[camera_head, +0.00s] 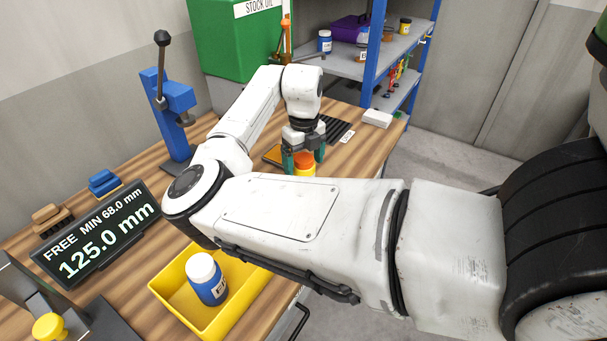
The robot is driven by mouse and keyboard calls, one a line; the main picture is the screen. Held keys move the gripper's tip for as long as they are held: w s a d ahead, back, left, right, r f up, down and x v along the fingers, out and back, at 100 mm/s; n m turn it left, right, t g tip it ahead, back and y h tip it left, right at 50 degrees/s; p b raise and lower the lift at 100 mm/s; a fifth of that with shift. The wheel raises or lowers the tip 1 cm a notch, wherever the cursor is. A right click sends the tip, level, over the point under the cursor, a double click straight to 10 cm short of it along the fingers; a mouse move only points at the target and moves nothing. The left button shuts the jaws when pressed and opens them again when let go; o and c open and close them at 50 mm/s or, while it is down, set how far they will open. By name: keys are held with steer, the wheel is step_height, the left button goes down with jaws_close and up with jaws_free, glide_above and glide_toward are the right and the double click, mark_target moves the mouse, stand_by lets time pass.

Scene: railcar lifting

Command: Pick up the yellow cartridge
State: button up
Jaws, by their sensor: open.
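The yellow cartridge (305,170) with an orange top stands on the wooden workbench (343,160), partly hidden below by my forearm. My gripper (304,158) points down at it with dark green fingers. The fingers are open, one at each side of the orange top. I cannot tell whether either finger touches the cartridge.
A yellow bin (172,292) holding a white-capped blue bottle (207,279) sits at the bench front. A display (100,236) reads 125.0 mm. A blue press (178,97) stands behind. A white box (377,118) lies near the bench's right end. Blue shelves (376,60) stand beyond.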

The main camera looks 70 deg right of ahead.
steer(key=shift+f, duration=1.45)
steer(key=shift+c, duration=0.2)
steer(key=c, duration=1.2)
steer(key=shift+o, duration=0.2)
steer(key=shift+r, duration=0.2)
